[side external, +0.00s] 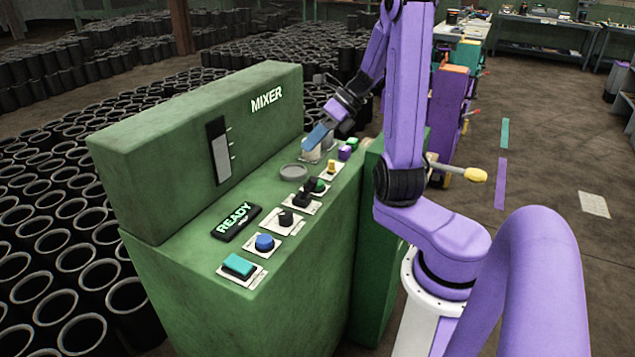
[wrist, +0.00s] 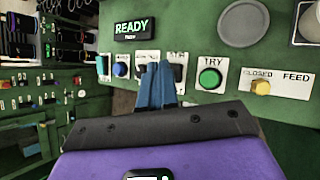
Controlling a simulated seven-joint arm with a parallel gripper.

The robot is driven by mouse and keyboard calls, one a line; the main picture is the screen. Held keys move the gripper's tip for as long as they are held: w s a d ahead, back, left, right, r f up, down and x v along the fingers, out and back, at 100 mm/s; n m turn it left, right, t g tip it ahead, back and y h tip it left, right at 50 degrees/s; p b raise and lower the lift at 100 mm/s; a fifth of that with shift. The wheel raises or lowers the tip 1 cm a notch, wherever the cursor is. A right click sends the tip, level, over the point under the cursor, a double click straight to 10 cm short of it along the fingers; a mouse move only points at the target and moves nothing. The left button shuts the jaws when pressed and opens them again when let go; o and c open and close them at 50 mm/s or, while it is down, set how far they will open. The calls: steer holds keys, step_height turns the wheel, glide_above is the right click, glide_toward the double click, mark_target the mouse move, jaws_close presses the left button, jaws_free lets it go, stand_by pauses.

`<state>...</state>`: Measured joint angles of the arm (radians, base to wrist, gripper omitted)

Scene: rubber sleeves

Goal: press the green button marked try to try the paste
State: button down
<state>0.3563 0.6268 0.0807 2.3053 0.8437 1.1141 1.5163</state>
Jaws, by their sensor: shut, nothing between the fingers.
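The round green button (wrist: 209,78) sits under a label reading TRY in the wrist view. In the side view a green button (side external: 320,185) shows beside a black knob that partly covers it. My gripper (side external: 318,137) is above the far part of the panel, with its blue fingers pointing down to the left. In the wrist view my gripper (wrist: 156,68) has its fingers together and empty. The fingertips appear left of the green button there, overlapping the labels of the black controls, and no contact with the button shows. The paste cannot be clearly made out.
The mixer (side external: 190,150) has a lit READY display (side external: 237,221). A teal button (side external: 238,265), a blue button (side external: 264,242), black knobs and a yellow FEED knob (wrist: 261,88) line the panel. A grey disc (side external: 293,172) lies behind them. Black sleeves fill the floor behind.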

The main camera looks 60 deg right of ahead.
mark_target(321, 181)
steer(key=shift+s+d+r+m+t+h, duration=0.1)
steer(key=shift+d+m+t, duration=0.15)
steer(key=shift+d+m, duration=0.3)
steer(key=shift+s+d+m+t+h, duration=0.1)
steer(key=shift+s+d+m+t, duration=0.1)
steer(key=shift+d+m, duration=0.3)
steer(key=shift+s+d+r+m+t+h, duration=0.1)
steer(key=shift+d+m+t, duration=0.15)
steer(key=shift+d+m, duration=0.3)
steer(key=shift+a+f, duration=0.1)
steer(key=shift+f, duration=4.4)
steer(key=shift+f, duration=0.1)
steer(key=shift+f, duration=0.3)
steer(key=shift+f, duration=0.4)
steer(key=shift+r, duration=0.85)
